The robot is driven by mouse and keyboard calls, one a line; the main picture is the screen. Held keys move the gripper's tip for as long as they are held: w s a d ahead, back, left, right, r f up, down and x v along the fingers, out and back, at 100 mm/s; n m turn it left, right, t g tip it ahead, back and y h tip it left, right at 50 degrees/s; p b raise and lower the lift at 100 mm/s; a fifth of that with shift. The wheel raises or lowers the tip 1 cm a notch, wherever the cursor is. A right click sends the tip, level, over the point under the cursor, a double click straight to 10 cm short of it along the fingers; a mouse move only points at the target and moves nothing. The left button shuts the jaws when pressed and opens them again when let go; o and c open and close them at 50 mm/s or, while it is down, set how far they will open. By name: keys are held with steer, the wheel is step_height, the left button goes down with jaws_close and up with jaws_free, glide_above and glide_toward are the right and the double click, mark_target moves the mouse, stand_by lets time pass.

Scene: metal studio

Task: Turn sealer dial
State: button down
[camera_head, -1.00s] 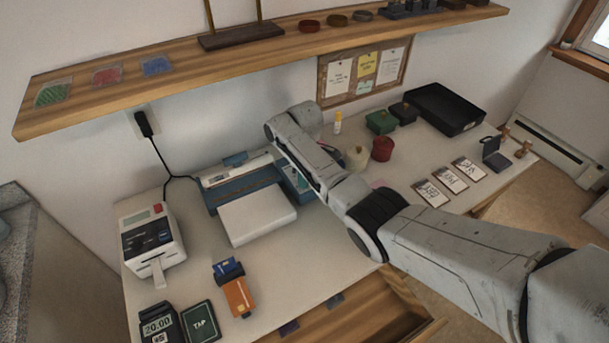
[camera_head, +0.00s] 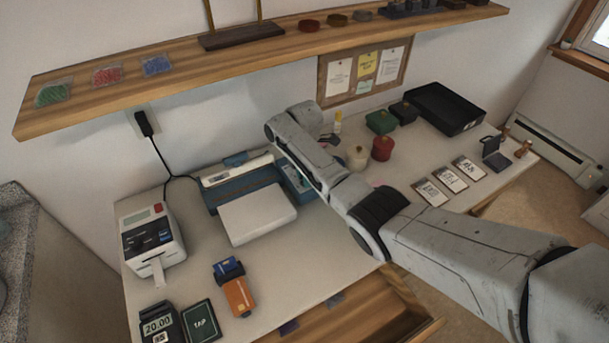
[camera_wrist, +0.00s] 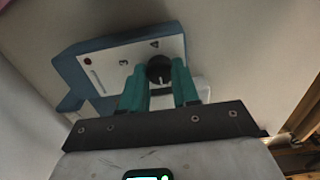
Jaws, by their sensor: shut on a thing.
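The sealer (camera_head: 243,186), a blue and white machine with a white front tray, stands on the white counter below the shelf. In the wrist view its blue end (camera_wrist: 85,52) carries a white panel (camera_wrist: 112,70) with a red mark, a slot, numerals and a black round dial (camera_wrist: 158,68). My gripper (camera_wrist: 160,78) has teal fingers on either side of the dial and is shut on it. In the head view my arm hides the gripper and the dial. The dial's exact setting is too small to read.
A label printer (camera_head: 151,236) stands left of the sealer. Right of my arm are a red pot (camera_head: 382,148), cards (camera_head: 451,179) and a black tray (camera_head: 446,108). A wooden shelf (camera_head: 250,57) overhangs the counter.

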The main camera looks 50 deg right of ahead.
stand_by(0.5)
steer(key=c, duration=0.8)
jaws_free()
step_height(320, 180, up, 11)
steer(key=shift+f+b, duration=0.1)
steer(key=shift+b, duration=0.2)
